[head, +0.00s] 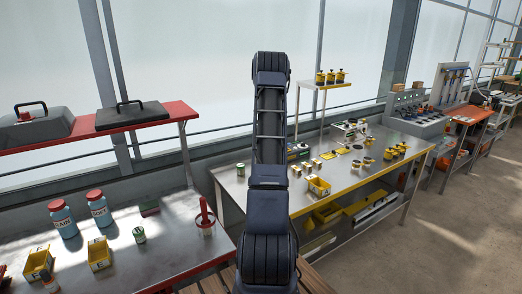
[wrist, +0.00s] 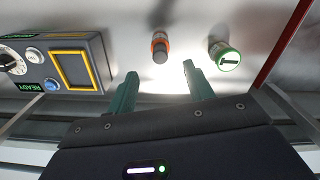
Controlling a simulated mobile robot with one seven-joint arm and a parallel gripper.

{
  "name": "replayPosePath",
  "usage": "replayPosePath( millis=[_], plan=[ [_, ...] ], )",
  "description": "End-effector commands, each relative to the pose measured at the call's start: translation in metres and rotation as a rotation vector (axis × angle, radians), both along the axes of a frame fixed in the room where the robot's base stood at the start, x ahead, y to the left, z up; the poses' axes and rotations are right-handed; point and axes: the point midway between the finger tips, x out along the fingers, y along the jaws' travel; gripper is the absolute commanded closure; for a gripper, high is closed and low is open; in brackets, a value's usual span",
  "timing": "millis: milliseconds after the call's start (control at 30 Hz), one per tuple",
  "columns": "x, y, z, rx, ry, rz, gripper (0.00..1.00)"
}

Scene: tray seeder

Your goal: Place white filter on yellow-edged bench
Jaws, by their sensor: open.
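My gripper (wrist: 160,84) is open in the wrist view, with two green fingers apart and nothing between them. Just beyond the fingertips stands a small cylinder with an orange band and a grey end (wrist: 160,46). A white jar with a green rim (wrist: 224,56) stands to its right. I cannot tell whether either is the white filter, and no thing is clearly marked as that filter. The yellow-edged bench (head: 365,179) is in the middle of the head view, partly behind my arm. My gripper does not show in the head view.
A grey control box with a yellow-framed panel (wrist: 70,68) is left of the fingers. A grey bench (head: 170,262) at left holds blue bottles (head: 98,208) and yellow bins (head: 98,254). A red shelf (head: 160,119) is above it. The yellow-edged bench's front is partly clear.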

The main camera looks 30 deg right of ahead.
Motion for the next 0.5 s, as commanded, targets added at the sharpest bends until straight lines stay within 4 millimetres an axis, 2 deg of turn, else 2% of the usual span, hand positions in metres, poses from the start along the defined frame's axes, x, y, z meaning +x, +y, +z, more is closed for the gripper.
replayPosePath(
  millis=[167,367,500],
  plan=[
    [-0.002,0.02,0.028,-0.01,-0.012,-0.003,0.48],
    [-0.019,0.077,0.088,-0.032,-0.044,-0.022,0.48],
    [-0.037,0.119,0.127,-0.045,-0.068,-0.038,0.48]
  ],
)
